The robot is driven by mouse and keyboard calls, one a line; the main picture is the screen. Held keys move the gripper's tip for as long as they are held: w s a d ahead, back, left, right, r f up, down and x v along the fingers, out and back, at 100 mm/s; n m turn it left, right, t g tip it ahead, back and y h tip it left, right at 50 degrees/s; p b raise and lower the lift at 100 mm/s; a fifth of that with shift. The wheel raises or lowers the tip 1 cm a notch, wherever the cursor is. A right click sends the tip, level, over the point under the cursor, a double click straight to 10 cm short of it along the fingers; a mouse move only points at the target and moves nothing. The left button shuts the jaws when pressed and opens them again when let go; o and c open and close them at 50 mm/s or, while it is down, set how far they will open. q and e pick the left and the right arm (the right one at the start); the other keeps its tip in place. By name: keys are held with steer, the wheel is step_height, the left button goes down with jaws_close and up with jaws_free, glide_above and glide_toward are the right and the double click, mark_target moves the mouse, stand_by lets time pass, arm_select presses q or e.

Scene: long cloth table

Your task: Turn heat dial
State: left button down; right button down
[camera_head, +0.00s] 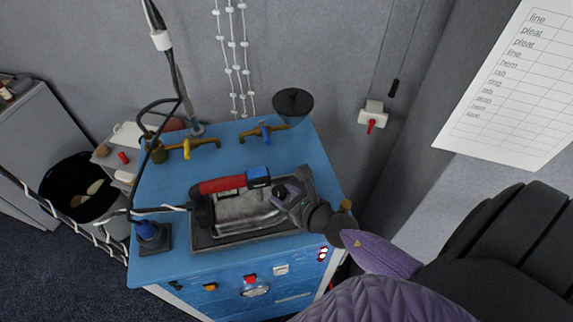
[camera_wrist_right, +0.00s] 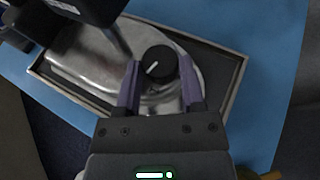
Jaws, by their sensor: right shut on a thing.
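The heat dial (camera_wrist_right: 157,64) is a round black knob with a white pointer line, on the silver body of an iron (camera_wrist_right: 82,65). In the head view the iron (camera_head: 240,210), with a red and blue handle, lies in a dark tray (camera_head: 205,240) on the blue table. My right gripper (camera_wrist_right: 160,70) has its two purple fingers on either side of the dial and is shut on it. In the head view my right gripper (camera_head: 287,201) partly hides the dial. My left gripper is not in view.
The blue table (camera_head: 165,265) has brass valves (camera_head: 187,147) and a dark funnel (camera_head: 293,103) at the back. A blue-topped fitting (camera_head: 147,231) stands left of the iron. A cable runs to the iron from the left. A black bin (camera_head: 80,190) stands left of the table.

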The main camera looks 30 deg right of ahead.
steer(key=shift+a+r+m+h+p, duration=0.2)
steer(key=shift+r+m+h+p, duration=0.15)
steer(key=shift+m+h+p, duration=0.65)
steer(key=shift+a+f+m+h+p, duration=0.2)
steer(key=shift+m+h+p, duration=0.55)
steer(key=shift+h, duration=0.25)
steer(key=m+h, duration=0.2)
steer(key=shift+w+a+f+g+h, duration=0.1)
steer(key=shift+w+a+g+h, duration=0.05)
steer(key=shift+g+h, duration=0.2)
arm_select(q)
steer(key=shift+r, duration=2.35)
arm_select(e)
steer(key=shift+a+m+g+h, duration=0.15)
steer(key=shift+m+g+h, duration=0.3)
steer(key=shift+m+h, duration=0.8)
steer(key=shift+w, duration=0.1)
steer(key=shift+c, duration=1)
jaws_free()
